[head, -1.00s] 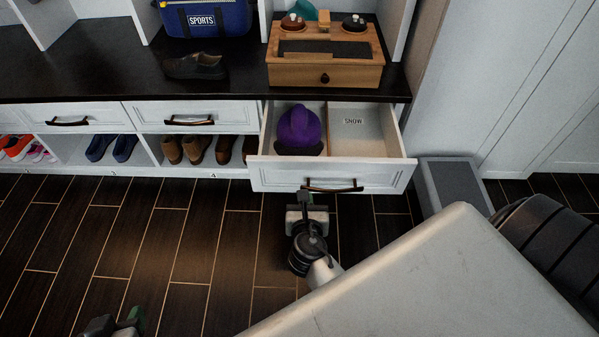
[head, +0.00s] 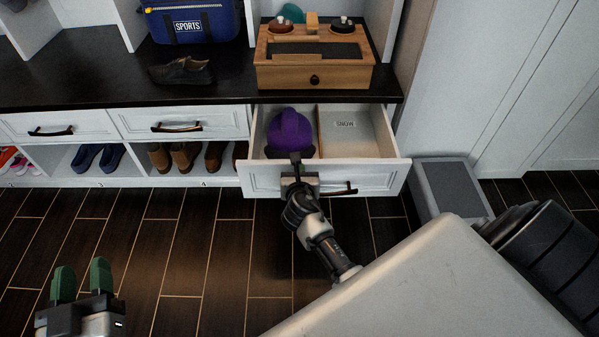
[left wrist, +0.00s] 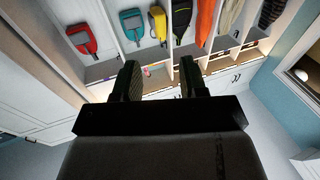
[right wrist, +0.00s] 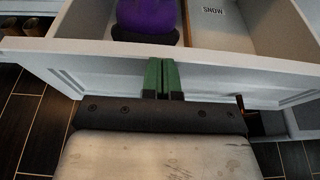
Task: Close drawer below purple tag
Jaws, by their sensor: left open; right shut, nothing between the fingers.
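A white drawer (head: 376,178) is pulled open below the dark countertop, left of a grey step box. It holds a purple cap (head: 290,133) in its left compartment, and the right compartment is marked SNOW. The dark bar handle (head: 340,189) is on its front. My right gripper (head: 296,163) is shut and empty at the drawer front, left of the handle. In the right wrist view its green fingers (right wrist: 163,76) overlap the front panel; contact is unclear. My left gripper (head: 82,278) is open and empty over the floor at lower left. I cannot make out a purple tag.
A wooden box (head: 315,76), a dark shoe (head: 182,71) and a blue sports bag (head: 195,22) stand on the countertop. Two shut drawers (head: 95,124) are left of the open one, above shoe cubbies. The grey step box (head: 449,187) is close to its right.

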